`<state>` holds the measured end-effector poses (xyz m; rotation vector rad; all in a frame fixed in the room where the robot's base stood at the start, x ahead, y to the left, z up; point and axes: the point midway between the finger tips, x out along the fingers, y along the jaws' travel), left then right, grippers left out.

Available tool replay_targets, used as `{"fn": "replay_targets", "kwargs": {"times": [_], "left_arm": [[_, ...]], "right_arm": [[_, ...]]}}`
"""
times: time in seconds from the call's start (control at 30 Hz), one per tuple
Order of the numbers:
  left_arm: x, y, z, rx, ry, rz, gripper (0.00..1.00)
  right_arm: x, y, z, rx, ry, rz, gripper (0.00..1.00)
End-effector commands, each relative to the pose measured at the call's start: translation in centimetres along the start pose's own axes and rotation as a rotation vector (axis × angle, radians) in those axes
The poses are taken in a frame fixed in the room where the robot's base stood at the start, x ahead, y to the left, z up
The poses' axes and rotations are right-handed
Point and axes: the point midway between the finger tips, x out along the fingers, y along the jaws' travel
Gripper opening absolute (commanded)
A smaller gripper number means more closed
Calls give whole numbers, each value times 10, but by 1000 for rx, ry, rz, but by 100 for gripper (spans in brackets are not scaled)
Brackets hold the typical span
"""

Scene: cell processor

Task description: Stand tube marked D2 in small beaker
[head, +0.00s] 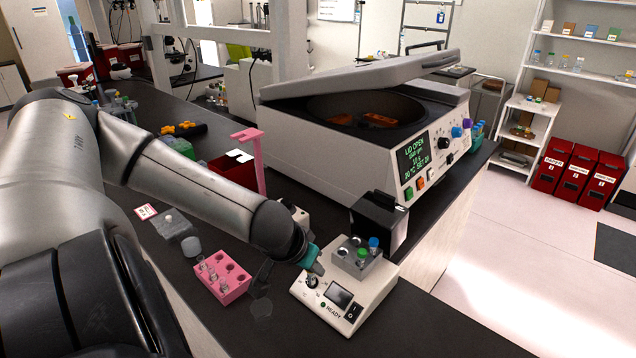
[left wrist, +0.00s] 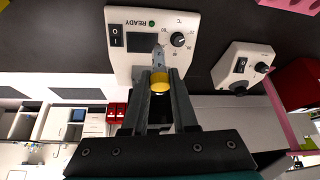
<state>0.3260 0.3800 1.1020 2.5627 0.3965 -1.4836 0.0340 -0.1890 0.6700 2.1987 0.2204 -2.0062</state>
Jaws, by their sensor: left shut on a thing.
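My left gripper (left wrist: 160,88) is shut on a yellow-capped tube (left wrist: 160,77) in the left wrist view. The tube's narrow clear body shows against the white block heater's front panel, beyond the cap. Its marking is not readable. A faint clear glass shape, possibly the small beaker (head: 262,306), stands on the bench right of the pink rack. My right gripper is in neither view.
The pink rack (head: 232,287) holds several clear tubes. The heater's metal block (head: 352,262) holds capped tubes. A black box (head: 378,222) and an open-lidded centrifuge (head: 345,150) stand behind. Bare black bench (head: 420,335) lies at front right.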

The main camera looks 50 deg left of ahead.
Motion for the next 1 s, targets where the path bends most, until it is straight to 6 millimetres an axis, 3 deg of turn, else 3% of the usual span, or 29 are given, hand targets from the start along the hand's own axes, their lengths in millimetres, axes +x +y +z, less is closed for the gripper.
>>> {"fn": "replay_targets", "kwargs": {"times": [0.03,0.6,0.7,1.0], "left_arm": [[-9,-4,-2,1,-2,-3,0],[-44,-43,16,0,-3,-3,0],[-46,-54,27,2,-4,-2,0],[-32,-80,60,0,-2,0,0]], "right_arm": [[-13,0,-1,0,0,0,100],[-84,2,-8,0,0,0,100],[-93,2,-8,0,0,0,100],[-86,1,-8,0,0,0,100]]}}
